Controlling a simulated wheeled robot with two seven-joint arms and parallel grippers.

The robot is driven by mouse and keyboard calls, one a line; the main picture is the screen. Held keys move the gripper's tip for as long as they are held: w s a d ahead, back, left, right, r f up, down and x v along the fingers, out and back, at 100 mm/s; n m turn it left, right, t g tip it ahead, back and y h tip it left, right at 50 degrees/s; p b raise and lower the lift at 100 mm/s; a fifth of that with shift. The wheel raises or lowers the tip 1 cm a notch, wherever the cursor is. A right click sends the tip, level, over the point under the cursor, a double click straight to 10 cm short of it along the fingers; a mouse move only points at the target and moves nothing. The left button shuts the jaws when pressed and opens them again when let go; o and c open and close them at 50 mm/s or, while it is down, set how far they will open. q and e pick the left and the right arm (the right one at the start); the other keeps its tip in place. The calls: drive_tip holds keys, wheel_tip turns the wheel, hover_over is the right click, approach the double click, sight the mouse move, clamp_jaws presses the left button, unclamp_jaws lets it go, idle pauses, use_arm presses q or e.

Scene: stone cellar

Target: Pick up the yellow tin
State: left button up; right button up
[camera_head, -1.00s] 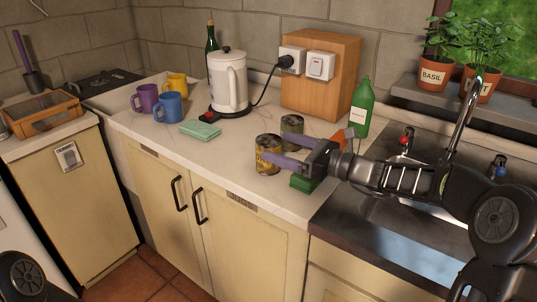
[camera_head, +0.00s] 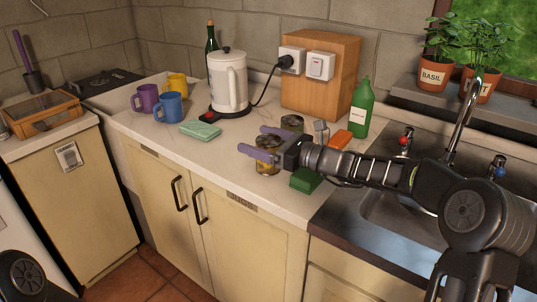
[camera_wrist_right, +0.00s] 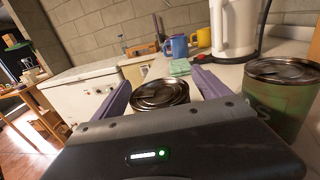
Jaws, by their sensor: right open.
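The yellow tin (camera_head: 266,169) stands upright on the pale worktop (camera_head: 228,148), near its front edge. In the head view my right gripper (camera_head: 254,140) hides much of its upper part. In the right wrist view the tin's metal lid (camera_wrist_right: 160,93) shows between the two purple fingers of my right gripper (camera_wrist_right: 158,82), which is open with a finger on either side. I cannot tell whether either finger touches it. A greenish tin (camera_head: 291,123) stands just behind; it is large at the right in the wrist view (camera_wrist_right: 285,100). My left gripper is out of view.
A green block (camera_head: 306,180) and an orange block (camera_head: 340,140) lie close under my right wrist. A green bottle (camera_head: 361,110) stands behind, beside the sink (camera_head: 372,212). A teal cloth (camera_head: 201,130), white kettle (camera_head: 228,82) and several mugs (camera_head: 169,106) are further left.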

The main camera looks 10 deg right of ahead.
drive_tip(key=shift+c, duration=0.4)
drive_tip(key=c, duration=1.4)
